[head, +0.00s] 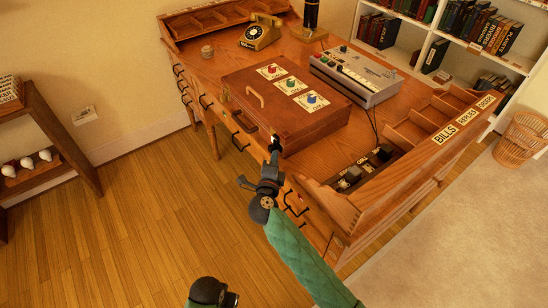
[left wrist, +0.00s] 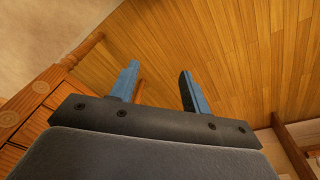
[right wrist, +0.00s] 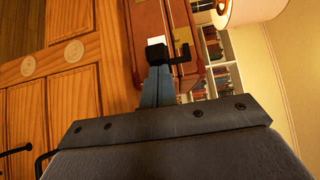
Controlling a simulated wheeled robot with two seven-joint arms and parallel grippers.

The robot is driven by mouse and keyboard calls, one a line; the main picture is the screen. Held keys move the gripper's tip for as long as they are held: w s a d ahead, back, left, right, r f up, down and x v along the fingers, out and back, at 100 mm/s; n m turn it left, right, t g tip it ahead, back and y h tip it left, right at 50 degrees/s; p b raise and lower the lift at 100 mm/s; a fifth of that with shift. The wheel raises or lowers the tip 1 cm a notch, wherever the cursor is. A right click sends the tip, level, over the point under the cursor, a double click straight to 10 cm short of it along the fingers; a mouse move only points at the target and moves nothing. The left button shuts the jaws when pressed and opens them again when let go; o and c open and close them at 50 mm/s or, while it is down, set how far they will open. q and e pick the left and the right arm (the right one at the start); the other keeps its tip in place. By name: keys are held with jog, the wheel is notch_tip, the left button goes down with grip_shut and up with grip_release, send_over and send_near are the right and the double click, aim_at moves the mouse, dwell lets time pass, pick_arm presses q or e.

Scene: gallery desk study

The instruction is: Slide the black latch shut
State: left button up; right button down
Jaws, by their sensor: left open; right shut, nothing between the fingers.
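A brown box (head: 238,80) with three coloured knobs on its lid stands on the wooden desk. The black latch (right wrist: 183,50) shows in the right wrist view as a dark, bent piece against the box's red-brown side, beside a small white patch (right wrist: 155,41). My right gripper (head: 275,146) is shut and empty, its tips at the box's front near corner. In the right wrist view its fingertips (right wrist: 159,70) are at the latch; I cannot tell whether they touch. The latch is mostly hidden in the head view. My left gripper (left wrist: 159,68) is open and empty above the floor.
A grey console (head: 357,75) stands right of the box, and a yellow telephone (head: 261,34) is at the back. A divided wooden organiser (head: 425,130) lines the desk's right side. Black drawer handles stick out from the desk front. The floor (head: 130,220) at left is clear.

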dwell(0.3)
jog(key=shift+w+a+r+p, duration=0.1)
jog(key=shift+w+a+p, duration=0.35)
jog(key=shift+w+a, duration=0.45)
jog(key=shift+w, duration=0.3)
pick_arm(q)
notch_tip(320, 180, down, 4)
jog(key=shift+s+a+f, duration=0.1)
jog(key=shift+s, duration=0.05)
pick_arm(e)
jog(key=shift+s, duration=0.1)
